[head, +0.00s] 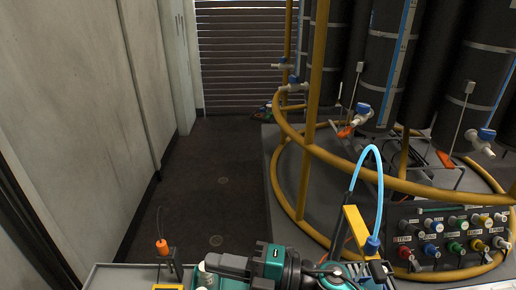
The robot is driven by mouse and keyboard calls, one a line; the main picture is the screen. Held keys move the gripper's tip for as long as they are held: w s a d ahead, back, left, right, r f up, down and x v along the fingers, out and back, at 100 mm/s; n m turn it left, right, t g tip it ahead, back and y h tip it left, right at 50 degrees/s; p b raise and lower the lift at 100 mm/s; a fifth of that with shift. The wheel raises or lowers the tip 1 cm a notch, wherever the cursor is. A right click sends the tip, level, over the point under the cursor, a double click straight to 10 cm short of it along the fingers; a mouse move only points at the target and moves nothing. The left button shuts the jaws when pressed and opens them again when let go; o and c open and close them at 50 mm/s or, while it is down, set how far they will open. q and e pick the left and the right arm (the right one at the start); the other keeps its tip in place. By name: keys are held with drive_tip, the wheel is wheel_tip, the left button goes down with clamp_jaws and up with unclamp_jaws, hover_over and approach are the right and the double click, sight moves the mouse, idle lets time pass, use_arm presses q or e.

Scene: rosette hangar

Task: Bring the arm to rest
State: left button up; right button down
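My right arm, teal and black, crosses the bottom edge of the head view. Its gripper (352,270) seems to be at the right end of these parts, low in the picture. Its fingers are crowded by other parts and cut by the frame edge, so I cannot tell whether it is open or shut. A light-blue looped tube (374,160) with a dark-blue end and a yellow block (355,225) stand right by it. I cannot tell whether the gripper touches them. My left gripper does not show.
A round yellow-railed frame (309,150) with several tall dark bottles (383,70) stands at the right. A panel of coloured knobs (450,240) is at the lower right. A grey surface (115,278) is at the lower left. Dark floor (205,170) lies clear beside the left wall.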

drive_tip(key=w+d+f+m+t+h, duration=0.1)
drive_tip(key=d+f+m+t+h, duration=0.2)
drive_tip(key=d+m+t+h, duration=0.55)
drive_tip(key=w+d+f+m+t+h, duration=0.2)
drive_tip(key=d+f+m+t, duration=0.3)
drive_tip(key=m, duration=0.8)
drive_tip(key=s+d+f+m+g+h, duration=0.5)
drive_tip(key=s+d+f+m, duration=0.2)
drive_tip(key=s+d+f, duration=0.3)
drive_tip(key=shift+s+d+f+g+h, duration=0.15)
drive_tip(key=shift+d+f+g+h, duration=0.1)
drive_tip(key=shift+g+h, duration=0.1)
